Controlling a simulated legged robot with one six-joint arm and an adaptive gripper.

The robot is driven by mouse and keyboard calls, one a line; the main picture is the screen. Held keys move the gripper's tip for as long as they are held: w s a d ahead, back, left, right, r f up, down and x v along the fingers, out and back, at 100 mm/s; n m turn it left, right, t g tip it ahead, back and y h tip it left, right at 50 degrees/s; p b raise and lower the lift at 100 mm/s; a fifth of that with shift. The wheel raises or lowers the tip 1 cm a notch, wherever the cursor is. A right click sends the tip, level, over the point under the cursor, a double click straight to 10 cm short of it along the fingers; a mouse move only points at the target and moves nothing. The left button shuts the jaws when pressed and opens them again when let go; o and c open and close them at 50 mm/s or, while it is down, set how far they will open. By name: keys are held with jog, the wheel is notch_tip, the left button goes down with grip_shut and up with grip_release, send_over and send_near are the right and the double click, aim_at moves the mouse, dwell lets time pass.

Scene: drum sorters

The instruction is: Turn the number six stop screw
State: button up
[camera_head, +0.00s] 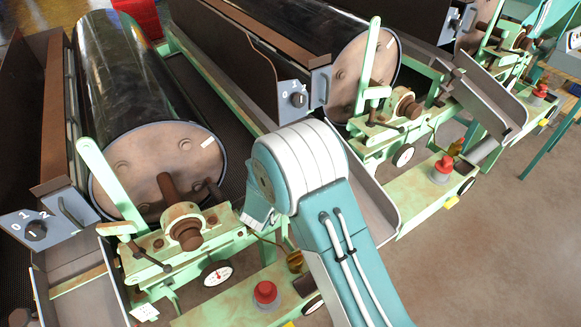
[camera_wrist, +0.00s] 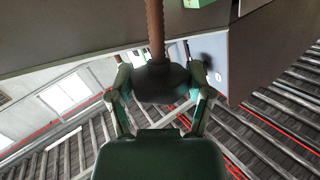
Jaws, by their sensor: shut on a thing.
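In the wrist view, a rusty brown rod (camera_wrist: 155,30) runs down into a wide dark knob (camera_wrist: 160,84), which looks like a stop screw; no number on it can be read. My gripper (camera_wrist: 162,82) has a finger on each side of the dark knob and is shut on it. In the head view my white and teal arm reaches down at the middle and hides most of the gripper and the knob. Only a small part near the arm's left side shows there.
Large drums (camera_head: 140,110) with rusty end plates stand in green frames. A switch box (camera_head: 38,229) marked 0, 1, 2 is at the left. Red buttons (camera_head: 265,293), dials (camera_head: 217,273) and upright green levers (camera_head: 104,181) surround the arm. Bare floor (camera_head: 490,260) lies at the right.

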jog(key=m+g+h, duration=0.4)
jog(key=m, duration=0.1)
jog(key=shift+g+h, duration=0.3)
dwell(0.4)
jog(key=o, duration=1.1)
jog(key=shift+s, duration=0.1)
jog(key=shift+o, duration=0.2)
jog(key=v, duration=1.2)
jog(key=shift+w, duration=0.2)
jog(key=shift+a, duration=0.1)
